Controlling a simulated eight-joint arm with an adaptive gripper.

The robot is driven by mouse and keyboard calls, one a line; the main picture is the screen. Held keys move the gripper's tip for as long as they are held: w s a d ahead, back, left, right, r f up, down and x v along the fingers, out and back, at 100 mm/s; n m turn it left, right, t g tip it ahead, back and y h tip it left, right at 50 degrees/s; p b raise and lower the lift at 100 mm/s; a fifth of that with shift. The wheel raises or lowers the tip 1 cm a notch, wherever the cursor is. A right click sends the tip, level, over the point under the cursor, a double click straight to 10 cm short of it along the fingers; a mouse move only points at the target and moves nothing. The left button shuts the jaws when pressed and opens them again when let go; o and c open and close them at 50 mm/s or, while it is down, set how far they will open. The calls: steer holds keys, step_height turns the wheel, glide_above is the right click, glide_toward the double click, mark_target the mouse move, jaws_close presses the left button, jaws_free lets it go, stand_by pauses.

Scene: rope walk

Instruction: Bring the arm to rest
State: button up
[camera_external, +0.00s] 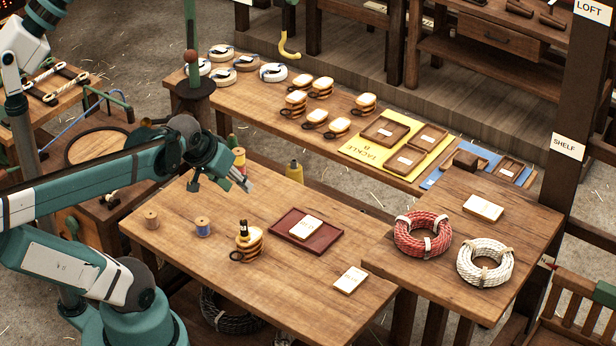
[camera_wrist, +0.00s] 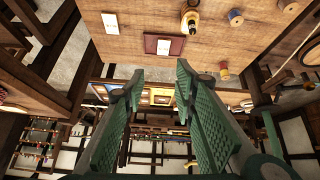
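My gripper (camera_external: 222,184) is in the air above the back left part of the front workbench (camera_external: 175,240). In the wrist view its two green ribbed fingers (camera_wrist: 160,72) stand apart with nothing between them. The arm reaches in from the left, bent at the elbow. The fingers touch nothing that I can see.
On the bench are wooden and blue spools (camera_external: 202,226), a pulley block (camera_external: 249,243), a dark red tray (camera_external: 290,232) with a white card, and another card (camera_external: 350,280). Red (camera_external: 423,248) and white rope coils (camera_external: 485,275) lie right. Bare bench surrounds the spools.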

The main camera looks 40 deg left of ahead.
steer(key=shift+s+d+r+m, duration=0.15)
steer(key=shift+s+m, duration=0.15)
steer(key=shift+m, duration=0.1)
steer(key=shift+f+b, duration=1.6)
stand_by(0.3)
